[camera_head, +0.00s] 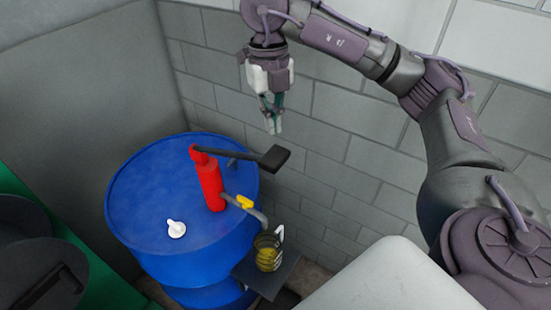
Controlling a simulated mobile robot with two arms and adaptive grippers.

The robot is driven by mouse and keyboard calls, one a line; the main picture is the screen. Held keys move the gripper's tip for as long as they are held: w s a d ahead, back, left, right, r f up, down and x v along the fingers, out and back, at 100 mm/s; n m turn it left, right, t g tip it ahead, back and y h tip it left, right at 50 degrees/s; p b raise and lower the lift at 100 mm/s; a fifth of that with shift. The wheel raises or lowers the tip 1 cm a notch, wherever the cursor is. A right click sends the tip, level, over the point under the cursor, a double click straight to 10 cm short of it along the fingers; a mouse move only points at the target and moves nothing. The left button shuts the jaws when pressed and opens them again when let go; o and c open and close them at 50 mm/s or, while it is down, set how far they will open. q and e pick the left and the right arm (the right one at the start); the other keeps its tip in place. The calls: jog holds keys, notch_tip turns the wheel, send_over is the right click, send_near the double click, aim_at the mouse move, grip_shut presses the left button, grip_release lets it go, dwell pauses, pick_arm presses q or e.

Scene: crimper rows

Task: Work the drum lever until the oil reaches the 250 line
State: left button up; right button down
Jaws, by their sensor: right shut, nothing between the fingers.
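A blue drum (140,205) stands against the wall with a red pump (209,183) upright on its top. The pump's black lever (240,156) reaches to the right and ends in a flat black paddle (274,158). A grey spout with a yellow part (244,202) leads down to a clear jug (267,254) holding yellowish oil. The jug's line marks are too small to read. My right gripper (273,126) is shut and empty, pointing down above the lever paddle and apart from it. My left gripper is not in view.
The jug sits on a small dark shelf (285,274) beside the drum. A white cap (176,229) is on the drum top. A green thing with dark round lids (90,262) stands at the lower left. Grey block walls (330,130) close in behind the drum.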

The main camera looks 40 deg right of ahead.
aim_at(274, 154)
jog(key=shift+s+f+b, duration=0.15)
jog(key=shift+f+b, duration=0.75)
jog(key=shift+f, duration=0.45)
jog(key=shift+s+f+b, duration=0.1)
jog(key=shift+f+b, duration=0.75)
jog(key=shift+f, duration=0.45)
notch_tip(274, 154, down, 4)
jog(key=b, duration=0.3)
jog(key=shift+s+f+b, duration=0.15)
jog(key=shift+b, duration=0.15)
jog(key=shift+r, duration=0.25)
jog(key=w, duration=0.1)
jog(key=w+r+p, duration=0.1)
jog(key=w, duration=0.1)
jog(key=shift+w+d, duration=0.15)
jog(key=shift+d, duration=0.05)
notch_tip(274, 154, up, 12)
jog(key=w, duration=0.1)
jog(key=shift+w, duration=0.1)
